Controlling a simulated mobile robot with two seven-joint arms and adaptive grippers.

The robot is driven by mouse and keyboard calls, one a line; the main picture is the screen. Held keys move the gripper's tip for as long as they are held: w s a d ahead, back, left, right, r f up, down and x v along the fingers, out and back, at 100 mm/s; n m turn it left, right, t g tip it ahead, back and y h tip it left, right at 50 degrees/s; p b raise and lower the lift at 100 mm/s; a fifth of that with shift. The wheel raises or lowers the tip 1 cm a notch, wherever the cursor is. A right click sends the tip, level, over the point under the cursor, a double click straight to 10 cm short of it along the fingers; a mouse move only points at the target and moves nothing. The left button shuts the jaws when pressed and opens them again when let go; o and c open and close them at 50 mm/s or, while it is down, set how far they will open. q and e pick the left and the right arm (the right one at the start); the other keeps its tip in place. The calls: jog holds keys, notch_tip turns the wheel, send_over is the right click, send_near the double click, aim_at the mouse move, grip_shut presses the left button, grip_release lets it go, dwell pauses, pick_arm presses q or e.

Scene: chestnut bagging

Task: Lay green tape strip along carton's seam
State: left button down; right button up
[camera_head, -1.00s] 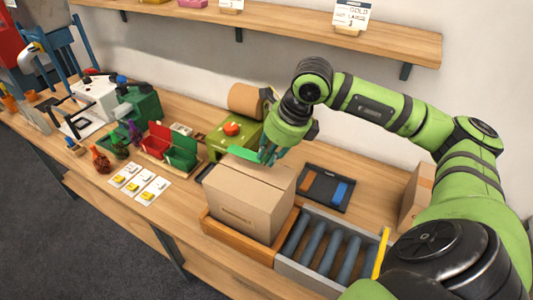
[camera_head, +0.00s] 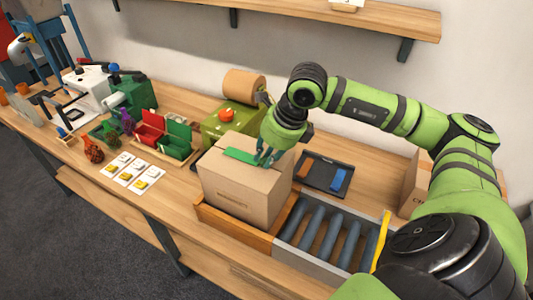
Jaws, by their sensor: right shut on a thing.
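The closed brown carton (camera_head: 236,191) stands upright in a wooden cradle at the near middle of the bench. The green tape strip (camera_head: 239,155) lies flat over the carton's top, reaching left from my right gripper. My right gripper (camera_head: 265,159) is shut on the right end of the strip, fingers pointing down, close to the carton's top. I cannot tell whether the whole strip touches the cardboard. The seam under the strip and gripper is partly hidden. My left gripper is not in view.
A green dispenser (camera_head: 222,125) with a brown roll (camera_head: 245,83) stands behind the carton. A grey roller conveyor (camera_head: 335,241) lies right of it, and a dark tray (camera_head: 311,176) with orange and blue pieces behind. Red and green bins and white cards are to the left.

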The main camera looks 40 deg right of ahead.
jog(key=shift+s+r, duration=0.1)
jog(key=shift+d+b, duration=0.1)
jog(key=shift+b, duration=0.2)
dwell(0.6)
jog(key=o, duration=0.7)
jog(key=shift+o, duration=0.2)
notch_tip(320, 180, up, 7)
jog(key=p, duration=0.4)
jog(key=shift+p, duration=0.3)
dwell(0.6)
